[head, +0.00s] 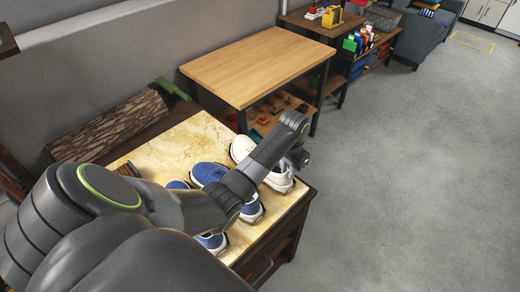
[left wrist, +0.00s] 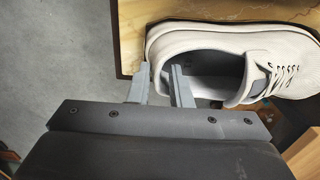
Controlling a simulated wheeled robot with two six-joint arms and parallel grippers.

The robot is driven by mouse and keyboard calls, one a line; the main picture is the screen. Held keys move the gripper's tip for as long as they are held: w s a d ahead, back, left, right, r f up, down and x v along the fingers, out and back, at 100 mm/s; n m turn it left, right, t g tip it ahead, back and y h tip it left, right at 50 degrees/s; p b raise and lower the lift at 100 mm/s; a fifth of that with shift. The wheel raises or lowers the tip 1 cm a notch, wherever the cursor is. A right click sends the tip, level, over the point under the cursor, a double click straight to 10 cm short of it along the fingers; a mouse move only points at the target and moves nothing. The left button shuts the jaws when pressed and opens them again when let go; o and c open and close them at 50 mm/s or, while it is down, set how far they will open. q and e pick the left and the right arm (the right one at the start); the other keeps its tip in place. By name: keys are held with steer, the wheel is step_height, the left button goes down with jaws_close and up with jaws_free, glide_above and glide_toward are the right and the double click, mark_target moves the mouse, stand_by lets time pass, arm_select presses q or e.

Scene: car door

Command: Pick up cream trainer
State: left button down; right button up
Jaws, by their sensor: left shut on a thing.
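The cream trainer (head: 242,147) rests on the stone-topped cabinet (head: 168,150) at its far right end, partly covered by my left arm. In the left wrist view the cream trainer (left wrist: 230,38) shows its open collar and laces. My left gripper (left wrist: 160,84) is shut on the trainer's collar wall, with one finger outside and one inside the opening. In the head view the left gripper (head: 301,160) is at the trainer's right end, its fingertips hard to make out. My right gripper is not in view.
Blue trainers (head: 207,173) stand beside the cream one, partly behind my arm. A log (head: 112,126) lies by the wall. A wooden table (head: 258,62) with a lower shelf stands behind the cabinet. The grey floor (head: 420,180) to the right is clear.

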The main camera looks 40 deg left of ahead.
arm_select(q)
steer(key=shift+r, duration=0.15)
steer(key=shift+w+r, duration=0.1)
steer(key=shift+r, duration=0.3)
step_height(320, 180, up, 7)
steer(key=shift+r, duration=0.1)
steer(key=shift+r+p, duration=0.45)
steer(key=shift+p, duration=0.2)
steer(key=shift+r+p, duration=0.45)
steer(key=shift+p, duration=0.05)
steer(key=shift+r, duration=0.1)
